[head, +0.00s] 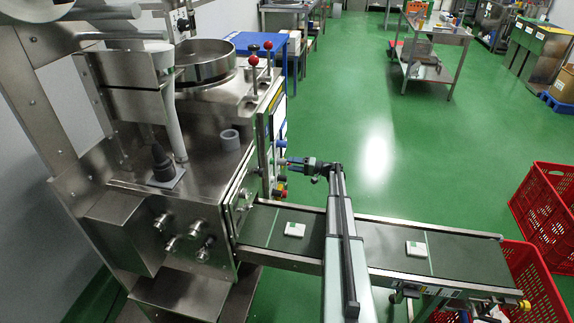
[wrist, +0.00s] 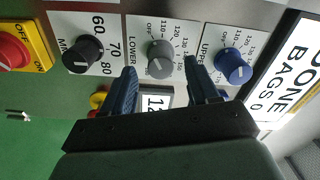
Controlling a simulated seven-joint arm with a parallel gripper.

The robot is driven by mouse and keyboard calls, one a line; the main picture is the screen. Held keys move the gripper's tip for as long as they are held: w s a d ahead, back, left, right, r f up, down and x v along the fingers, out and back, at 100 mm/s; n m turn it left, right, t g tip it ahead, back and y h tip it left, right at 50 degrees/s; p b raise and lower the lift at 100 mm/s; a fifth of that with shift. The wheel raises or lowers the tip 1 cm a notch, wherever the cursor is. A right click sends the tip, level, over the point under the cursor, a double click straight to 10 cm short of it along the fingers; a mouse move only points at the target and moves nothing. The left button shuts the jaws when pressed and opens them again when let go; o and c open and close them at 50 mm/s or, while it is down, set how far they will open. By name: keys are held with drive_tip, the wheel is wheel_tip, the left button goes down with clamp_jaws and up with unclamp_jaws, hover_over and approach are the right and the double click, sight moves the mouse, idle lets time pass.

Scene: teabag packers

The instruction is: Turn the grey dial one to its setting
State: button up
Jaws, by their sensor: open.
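The grey dial (wrist: 159,54) sits on a white plate marked LOWER, with a printed number scale around it, in the wrist view. A light pointer mark shows on its face; its exact reading is too small to tell. My gripper (wrist: 160,68) is open and faces the panel. One dark blue finger is at the dial's left and the other at its right, with gaps; I cannot tell how far the tips are from the panel. In the head view my gripper (head: 290,162) is at the machine's right side panel, where the grey dial cannot be made out.
A black dial (wrist: 82,50) is left of the grey one and a blue dial (wrist: 233,66), marked UPPER, is right. A red knob (wrist: 12,52) on yellow is far left. A partly hidden display (wrist: 154,103) lies below. A conveyor (head: 380,258) with white packets runs below my arm.

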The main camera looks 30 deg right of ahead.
drive_tip(key=v, duration=1)
